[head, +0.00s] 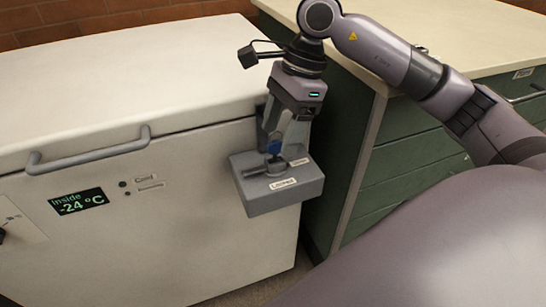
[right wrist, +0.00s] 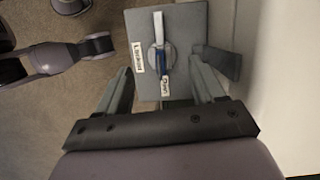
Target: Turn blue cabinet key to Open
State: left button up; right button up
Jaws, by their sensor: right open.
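The blue key (head: 274,147) stands in a grey lock box (head: 262,205) on the freezer's right front corner. In the right wrist view the blue key (right wrist: 161,60) sits on a round hub, with a pale bar reaching up from it. A "Locked" label (right wrist: 137,57) is left of the hub and an "Open" label (right wrist: 165,86) is below it. The bar points away from "Open"; I cannot tell which setting it marks. My right gripper (head: 283,136) points down over the box, open, its fingers either side of the key with gaps. My left gripper is not in view.
The white freezer (head: 110,85) has a grey lid handle (head: 88,153) and a display (head: 78,202) reading -24 °C. A green cabinet (head: 405,165) with a pale top stands close to the right of the box, leaving a narrow gap. A brick wall is behind.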

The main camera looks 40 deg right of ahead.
pick_arm(q)
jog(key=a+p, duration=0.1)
jog(key=p, duration=0.1)
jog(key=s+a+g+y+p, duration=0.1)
jog(key=p, duration=0.1)
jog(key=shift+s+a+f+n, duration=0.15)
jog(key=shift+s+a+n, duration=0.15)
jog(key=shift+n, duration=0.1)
pick_arm(e)
jog(key=v, duration=0.7)
jog(key=shift+d+f, duration=0.1)
